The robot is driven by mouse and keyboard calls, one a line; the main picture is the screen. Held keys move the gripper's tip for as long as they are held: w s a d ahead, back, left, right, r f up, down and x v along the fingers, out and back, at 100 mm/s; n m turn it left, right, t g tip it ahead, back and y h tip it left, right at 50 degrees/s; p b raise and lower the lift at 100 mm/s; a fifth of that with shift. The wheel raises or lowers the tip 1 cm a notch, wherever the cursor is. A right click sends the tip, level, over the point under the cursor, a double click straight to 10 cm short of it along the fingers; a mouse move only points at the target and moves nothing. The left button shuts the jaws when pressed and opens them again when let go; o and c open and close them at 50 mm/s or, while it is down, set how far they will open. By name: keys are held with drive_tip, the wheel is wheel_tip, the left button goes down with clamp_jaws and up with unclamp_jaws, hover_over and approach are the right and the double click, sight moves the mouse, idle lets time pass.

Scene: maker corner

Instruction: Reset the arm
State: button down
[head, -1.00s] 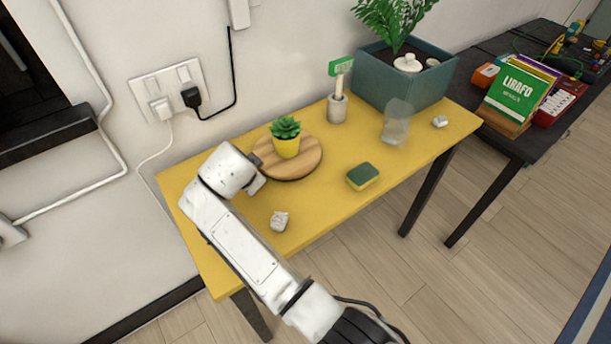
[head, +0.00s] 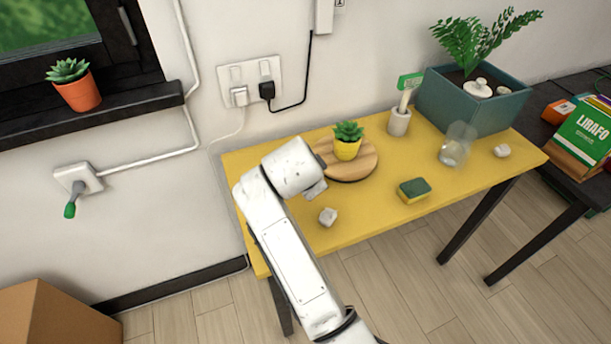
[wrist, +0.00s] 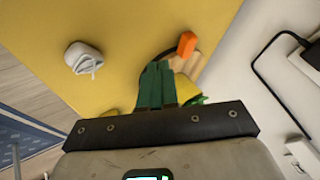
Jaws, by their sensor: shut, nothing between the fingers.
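My arm reaches over the left part of the yellow table (head: 360,215) in the head view. My gripper (wrist: 157,66) shows in the wrist view as two green fingers, shut together with nothing between them. It is above the table, near the round wooden board (head: 352,172). A small succulent in a yellow pot (head: 347,149) stands on the board; in the wrist view it is partly hidden behind the fingers. A white crumpled lump (head: 328,216) lies on the table near the front edge; it also shows in the wrist view (wrist: 84,58).
A small orange thing (wrist: 187,44) is at the board's edge. A sponge (head: 414,190), a clear glass (head: 457,145), a grey holder (head: 399,122) and a teal planter (head: 475,104) stand farther right. A cardboard box (head: 50,315) is at lower left.

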drive_tip(key=shift+v, duration=1.6)
drive_tip(key=s+d+f+n, duration=0.1)
drive_tip(key=s+d+f, duration=0.1)
drive_tip(key=d, duration=0.1)
drive_tip(key=s+d+f+n, duration=0.1)
drive_tip(key=s+d+f, duration=0.1)
drive_tip(key=d, duration=0.2)
drive_tip(key=s+d+f+n+g, duration=0.1)
drive_tip(key=s+d+f, duration=0.2)
drive_tip(key=d, duration=0.1)
drive_tip(key=shift+d, duration=0.15)
drive_tip(key=s+d+f+n+g+y, duration=0.15)
drive_tip(key=s+d+n, duration=0.25)
drive_tip(key=s+d, duration=0.45)
drive_tip(key=s+d+f+n+t, duration=0.15)
drive_tip(key=s+d+n, duration=0.3)
drive_tip(key=s, duration=0.75)
drive_tip(key=s+d+f+g, duration=0.2)
drive_tip(key=s+f+g, duration=0.3)
drive_tip(key=s, duration=0.6)
drive_tip(key=shift+d+f+m, duration=0.2)
drive_tip(key=shift+f+m, duration=0.15)
drive_tip(key=shift+f, duration=0.25)
